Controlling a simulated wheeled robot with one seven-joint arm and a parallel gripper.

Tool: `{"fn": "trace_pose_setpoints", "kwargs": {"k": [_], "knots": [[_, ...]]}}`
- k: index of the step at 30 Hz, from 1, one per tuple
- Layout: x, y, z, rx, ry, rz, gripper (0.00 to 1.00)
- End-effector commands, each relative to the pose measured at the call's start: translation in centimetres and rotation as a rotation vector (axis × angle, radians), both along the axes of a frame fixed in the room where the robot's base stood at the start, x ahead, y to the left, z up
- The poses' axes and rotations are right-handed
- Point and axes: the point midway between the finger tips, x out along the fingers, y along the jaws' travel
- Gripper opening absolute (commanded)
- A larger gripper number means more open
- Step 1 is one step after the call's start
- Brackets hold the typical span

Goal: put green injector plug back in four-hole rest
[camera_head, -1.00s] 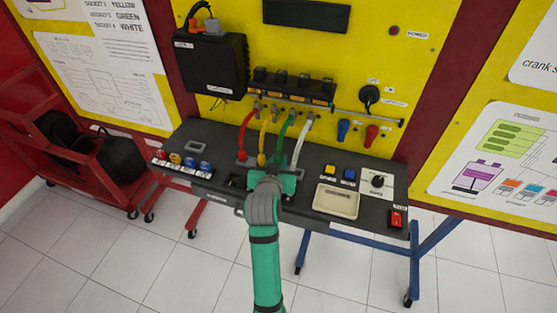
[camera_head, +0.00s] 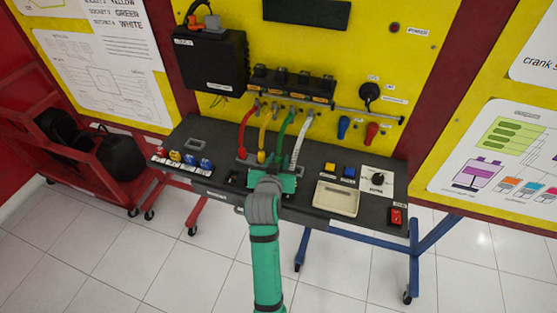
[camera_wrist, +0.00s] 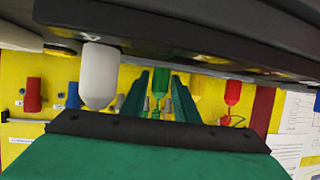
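The green injector plug (camera_wrist: 160,82) shows between the two fingers of my gripper (camera_wrist: 160,97) in the wrist view. The fingers stand on either side of it; I cannot tell whether they touch it. In the head view, my gripper (camera_head: 277,181) is low over the front of the dark bench, at the lower end of the green cable (camera_head: 286,127). My gripper hides the green plug's tip and most of the four-hole rest there, so I cannot tell how the plug sits. The white plug (camera_wrist: 100,75) is left of the fingers, and the red plug (camera_wrist: 233,92) is right.
The red cable (camera_head: 244,130), yellow cable (camera_head: 264,135) and white cable (camera_head: 301,138) run down close around my gripper. A beige tray (camera_head: 336,199), a yellow and a blue button, and a red switch (camera_head: 396,215) are to the right on the bench (camera_head: 375,212).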

Motion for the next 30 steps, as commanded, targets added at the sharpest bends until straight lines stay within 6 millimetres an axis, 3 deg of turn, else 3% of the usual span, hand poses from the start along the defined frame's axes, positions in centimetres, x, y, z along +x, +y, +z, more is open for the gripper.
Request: {"fn": "trace_pose_setpoints", "kwargs": {"k": [30], "knots": [[-4.1,0.7,2.7,0.000,0.001,0.000,0.28]]}}
